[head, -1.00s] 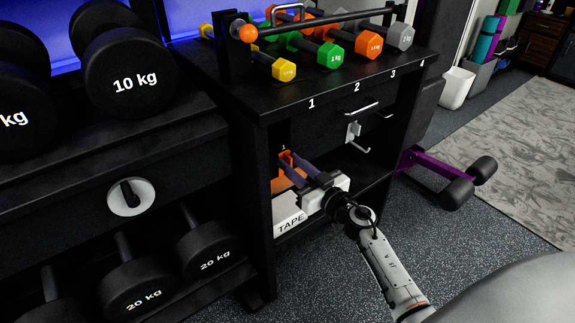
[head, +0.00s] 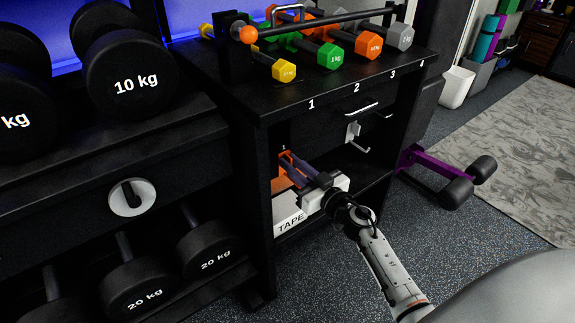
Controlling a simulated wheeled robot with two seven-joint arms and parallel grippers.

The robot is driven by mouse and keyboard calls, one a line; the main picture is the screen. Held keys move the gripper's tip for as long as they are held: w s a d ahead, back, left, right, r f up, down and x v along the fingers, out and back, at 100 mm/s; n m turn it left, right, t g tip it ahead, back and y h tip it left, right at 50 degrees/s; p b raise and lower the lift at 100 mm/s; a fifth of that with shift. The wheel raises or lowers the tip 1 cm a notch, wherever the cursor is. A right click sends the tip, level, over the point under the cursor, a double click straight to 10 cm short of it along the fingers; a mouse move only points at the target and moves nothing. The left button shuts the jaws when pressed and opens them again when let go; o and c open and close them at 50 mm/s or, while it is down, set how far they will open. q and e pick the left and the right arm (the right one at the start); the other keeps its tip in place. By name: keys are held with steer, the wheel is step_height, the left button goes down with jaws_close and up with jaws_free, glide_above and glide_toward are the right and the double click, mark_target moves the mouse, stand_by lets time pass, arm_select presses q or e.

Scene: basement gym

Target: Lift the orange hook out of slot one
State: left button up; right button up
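The orange hook (head: 283,184) is in the open bay under the rack's top, at the slot marked 1. My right gripper (head: 291,164) reaches into this bay from the lower right. Its dark fingers are at the hook, with orange showing beside and between their tips. The fingers cover part of the hook, and I cannot tell whether they grip it or only stand around it. My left gripper is not in view.
A white box marked TAPE (head: 290,222) sits just below the hook. A pale hook (head: 354,136) hangs to the right under the rack top (head: 330,92). Small coloured dumbbells stand above. A purple-framed bench (head: 432,168) is on the floor at right.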

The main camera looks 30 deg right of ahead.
jaws_close()
steer(key=shift+r+p, duration=0.25)
steer(key=shift+p, duration=0.2)
stand_by(0.3)
steer(key=shift+s+d+p, duration=0.2)
steer(key=shift+s+p, duration=0.7)
steer(key=shift+s, duration=1.65)
